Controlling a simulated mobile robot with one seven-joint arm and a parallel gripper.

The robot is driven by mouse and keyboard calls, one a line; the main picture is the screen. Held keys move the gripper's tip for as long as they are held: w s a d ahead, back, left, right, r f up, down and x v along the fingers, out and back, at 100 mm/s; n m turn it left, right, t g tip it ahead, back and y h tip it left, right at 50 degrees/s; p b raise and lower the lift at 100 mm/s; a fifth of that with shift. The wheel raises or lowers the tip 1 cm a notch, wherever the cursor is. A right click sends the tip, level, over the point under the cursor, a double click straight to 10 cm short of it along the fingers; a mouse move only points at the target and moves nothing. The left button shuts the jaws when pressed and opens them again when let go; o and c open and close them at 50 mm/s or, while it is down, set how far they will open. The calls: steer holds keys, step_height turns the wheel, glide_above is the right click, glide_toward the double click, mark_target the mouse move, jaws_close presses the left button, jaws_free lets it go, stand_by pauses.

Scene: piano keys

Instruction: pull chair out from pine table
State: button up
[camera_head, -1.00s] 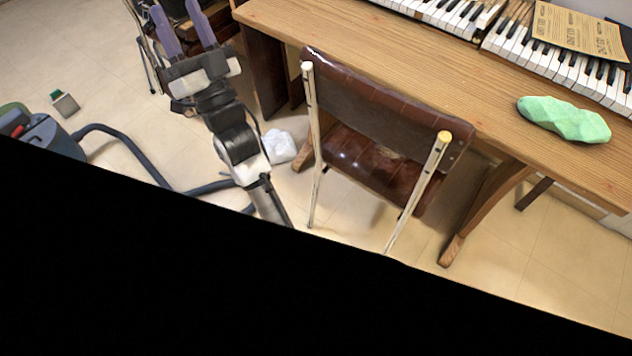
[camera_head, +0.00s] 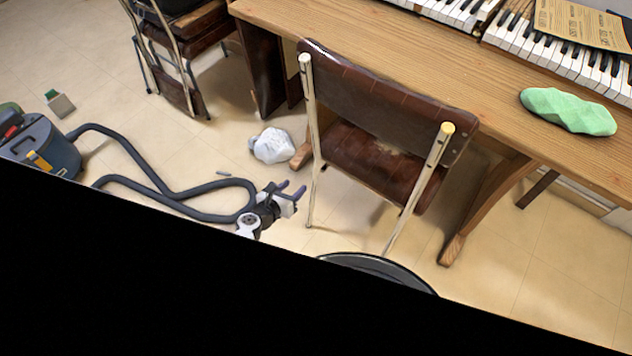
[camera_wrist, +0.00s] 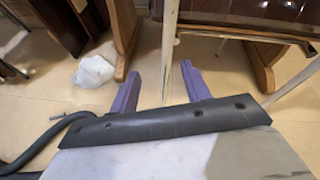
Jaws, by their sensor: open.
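The chair (camera_head: 385,105) has a brown leather back and seat and pale metal legs. It stands at the pine table (camera_head: 400,45), its seat partly under the tabletop and its back toward me. My gripper (camera_head: 291,188) is open and empty, low and to the left of the chair's left rear leg. In the wrist view my gripper (camera_wrist: 160,85) has its two purple fingers apart. The chair's pale leg (camera_wrist: 168,45) shows beyond and between them, and the seat underside is at upper right. I cannot tell how close the fingers are to the leg.
A vacuum cleaner (camera_head: 40,148) with a dark hose (camera_head: 150,190) lies at left. A white bag (camera_head: 272,146) sits on the floor near the table foot. Another chair (camera_head: 185,45) stands at upper left. A green object (camera_head: 568,110) and keyboards (camera_head: 560,62) are on the table.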

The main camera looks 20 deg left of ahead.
steer(key=w+d+f+m+b, duration=0.1)
steer(key=w+f+b, duration=0.1)
steer(key=w+f, duration=0.1)
steer(key=w+d+f+m+g+b, duration=0.1)
steer(key=w+f+b, duration=0.1)
steer(key=w+f, duration=0.1)
steer(key=w+d+f+m+b, duration=0.1)
steer(key=w+f+b, duration=0.1)
steer(key=w+f, duration=0.1)
steer(key=shift+d+m+g+h+b, duration=0.3)
steer(key=shift+d+g, duration=0.1)
steer(key=shift+w+d, duration=0.1)
steer(key=shift+w, duration=0.45)
steer(key=shift+c, duration=0.5)
